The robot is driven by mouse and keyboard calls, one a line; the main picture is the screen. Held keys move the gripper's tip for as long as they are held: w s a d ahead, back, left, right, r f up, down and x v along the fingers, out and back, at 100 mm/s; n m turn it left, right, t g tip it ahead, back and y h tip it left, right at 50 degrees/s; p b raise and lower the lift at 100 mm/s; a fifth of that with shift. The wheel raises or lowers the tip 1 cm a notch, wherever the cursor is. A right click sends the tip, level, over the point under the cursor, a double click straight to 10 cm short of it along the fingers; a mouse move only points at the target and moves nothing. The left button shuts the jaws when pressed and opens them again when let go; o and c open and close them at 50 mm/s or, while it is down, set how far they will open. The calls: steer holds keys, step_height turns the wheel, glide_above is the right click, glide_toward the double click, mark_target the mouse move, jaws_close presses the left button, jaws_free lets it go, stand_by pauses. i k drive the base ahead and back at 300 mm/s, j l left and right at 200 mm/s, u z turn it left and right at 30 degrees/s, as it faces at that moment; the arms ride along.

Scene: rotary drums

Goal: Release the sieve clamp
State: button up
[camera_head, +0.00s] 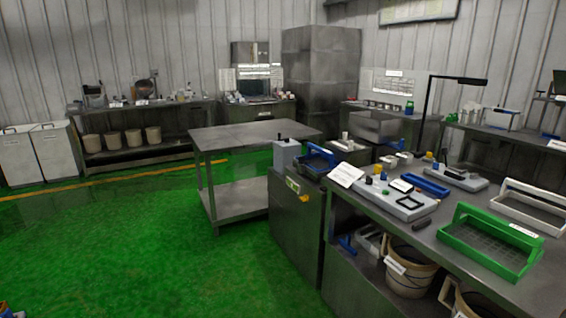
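I cannot pick out the sieve clamp with certainty. A green frame with a mesh floor (490,238), like a sieve, lies on the right metal bench. A pale frame with a raised handle (530,205) lies behind it. A grey machine with a blue tray-like part (317,160) and a small lever on top stands on a metal cabinet. A light grey panel unit (398,200) with a yellow knob, blue parts and a black square frame sits on the bench left of the green frame. My gripper is not in view.
The right bench (455,262) has beige buckets (410,277) on its lower shelf. A bare metal table (245,136) stands in the middle. The green floor (130,245) at left is open. A back bench (125,159) holds several buckets underneath.

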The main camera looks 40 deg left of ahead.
mark_target(302, 159)
steer(key=u, duration=1.35)
steer(key=i+j, duration=0.25)
steer(key=i, duration=0.35)
steer(key=i+j+u, duration=0.1)
steer(key=i+j, duration=0.15)
steer(key=i, duration=0.35)
steer(key=i+j, duration=0.2)
steer(key=i, duration=0.4)
steer(key=i+j+u, duration=0.1)
steer(key=i, duration=0.5)
steer(key=i+j, duration=0.25)
steer(key=i, duration=0.35)
steer(key=i+j+u, duration=0.1)
steer(key=i, duration=0.5)
